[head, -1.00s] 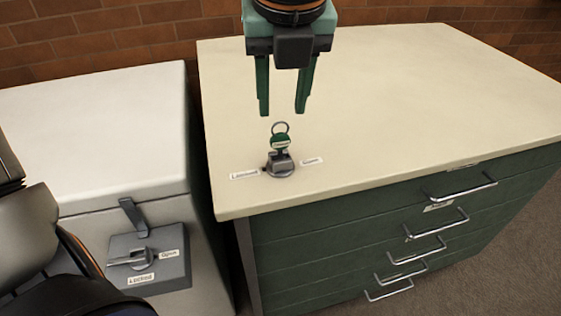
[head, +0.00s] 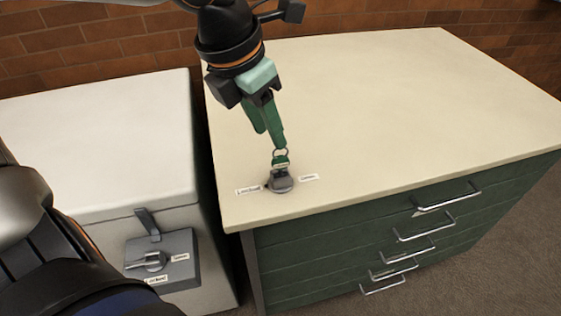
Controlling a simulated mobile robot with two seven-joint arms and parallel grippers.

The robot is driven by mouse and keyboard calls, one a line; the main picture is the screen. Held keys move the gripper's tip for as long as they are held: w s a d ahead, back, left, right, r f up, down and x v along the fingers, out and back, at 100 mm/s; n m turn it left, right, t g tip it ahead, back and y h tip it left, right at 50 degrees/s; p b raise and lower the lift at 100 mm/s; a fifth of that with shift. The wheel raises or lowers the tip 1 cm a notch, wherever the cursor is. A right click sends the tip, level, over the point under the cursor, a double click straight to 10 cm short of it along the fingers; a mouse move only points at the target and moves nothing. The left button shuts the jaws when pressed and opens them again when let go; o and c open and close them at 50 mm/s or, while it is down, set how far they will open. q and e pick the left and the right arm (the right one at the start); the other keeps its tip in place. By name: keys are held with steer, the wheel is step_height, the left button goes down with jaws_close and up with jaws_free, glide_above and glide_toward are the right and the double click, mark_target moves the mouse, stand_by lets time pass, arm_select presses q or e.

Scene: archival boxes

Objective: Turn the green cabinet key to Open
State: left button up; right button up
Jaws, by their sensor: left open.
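The green key (head: 281,164) with a metal ring stands upright in a round grey lock (head: 282,184) on the cream top of the green drawer cabinet (head: 400,110). A "Locked" label (head: 248,190) lies left of the lock. A small label (head: 309,177), too blurred to read surely, lies on its right. A small dark tip at the lock's left edge faces the Locked label. My left gripper (head: 270,140) is open, with green fingers slanting down to just above the key ring. I cannot tell whether they touch it. My right gripper is not in view.
A white box (head: 100,150) stands left of the cabinet across a narrow gap. Its front has a grey latch plate (head: 165,260) with a lever and its own labels. The cabinet top right of the lock is clear. A brick wall (head: 340,25) runs behind.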

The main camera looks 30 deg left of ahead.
mark_target(276, 158)
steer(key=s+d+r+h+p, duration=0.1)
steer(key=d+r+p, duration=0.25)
steer(key=p, duration=0.25)
arm_select(q)
steer(key=f+m+b, duration=0.1)
steer(key=f+b, duration=0.1)
steer(key=w+f+m+h+b, duration=0.1)
steer(key=m+b, duration=0.1)
steer(key=f+m+b, duration=0.2)
steer(key=b, duration=0.1)
steer(key=shift+w+a+f+g, duration=0.15)
steer(key=shift+w+f+g, duration=0.1)
steer(key=shift+f+g, duration=0.05)
steer(key=shift+w+f+b, duration=0.1)
steer(key=shift+f+b, duration=0.25)
steer(key=shift+b, duration=0.1)
steer(key=shift+w+d+f+b, duration=0.2)
steer(key=shift+d+f+b, duration=0.05)
steer(key=shift+f+b, duration=0.4)
jaws_close()
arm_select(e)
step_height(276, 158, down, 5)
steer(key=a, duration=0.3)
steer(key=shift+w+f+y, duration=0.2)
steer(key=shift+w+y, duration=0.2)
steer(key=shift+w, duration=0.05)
